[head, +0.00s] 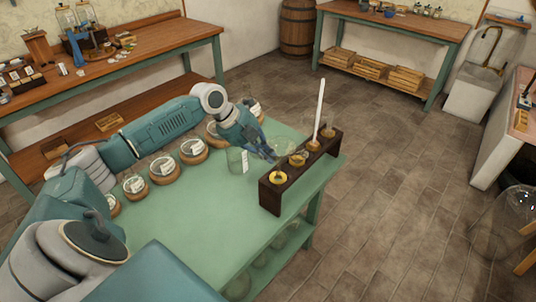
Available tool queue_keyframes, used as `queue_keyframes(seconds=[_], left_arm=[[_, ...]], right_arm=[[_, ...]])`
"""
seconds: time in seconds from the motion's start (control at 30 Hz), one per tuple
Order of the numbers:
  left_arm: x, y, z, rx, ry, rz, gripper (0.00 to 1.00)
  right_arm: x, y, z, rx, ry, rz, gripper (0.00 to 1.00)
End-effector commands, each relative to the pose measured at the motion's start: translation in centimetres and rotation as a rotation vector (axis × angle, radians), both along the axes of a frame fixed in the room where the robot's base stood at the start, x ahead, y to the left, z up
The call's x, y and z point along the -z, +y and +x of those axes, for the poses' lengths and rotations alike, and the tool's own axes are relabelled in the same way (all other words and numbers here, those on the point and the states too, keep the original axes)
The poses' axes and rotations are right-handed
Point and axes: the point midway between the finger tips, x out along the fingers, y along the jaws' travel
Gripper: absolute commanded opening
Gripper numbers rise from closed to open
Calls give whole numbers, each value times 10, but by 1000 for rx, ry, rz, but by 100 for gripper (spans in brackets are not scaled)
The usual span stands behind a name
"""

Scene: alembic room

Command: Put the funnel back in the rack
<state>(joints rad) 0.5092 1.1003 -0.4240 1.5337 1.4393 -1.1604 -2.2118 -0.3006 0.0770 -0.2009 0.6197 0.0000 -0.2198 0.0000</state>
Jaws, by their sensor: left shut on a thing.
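The rack (270,197) is a dark wooden block with round openings, standing along the right edge of the green table. Yellow-amber pieces (278,177) sit in its openings, and a tall white rod (319,110) stands up from its far part. My left gripper (270,153) is over the table, just left of the rack's middle, and is shut on a clear glass thing, apparently the funnel (284,147). The glass is faint, so its outline and tilt are hard to tell. I cannot tell whether it touches the rack. My right gripper is not in view.
A clear glass vessel with a label (237,160) stands close under my left gripper. Several labelled jars (163,170) line the table's far-left side. The middle of the green table (205,225) is bare.

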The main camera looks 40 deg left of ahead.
Motion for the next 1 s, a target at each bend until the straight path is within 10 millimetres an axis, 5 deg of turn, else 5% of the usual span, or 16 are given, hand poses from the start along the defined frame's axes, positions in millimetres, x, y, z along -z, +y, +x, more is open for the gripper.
queue_keyframes(seconds=[1.0], left_arm=[[31,0,0,0,-1,0,0]], right_arm=[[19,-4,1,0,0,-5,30]])
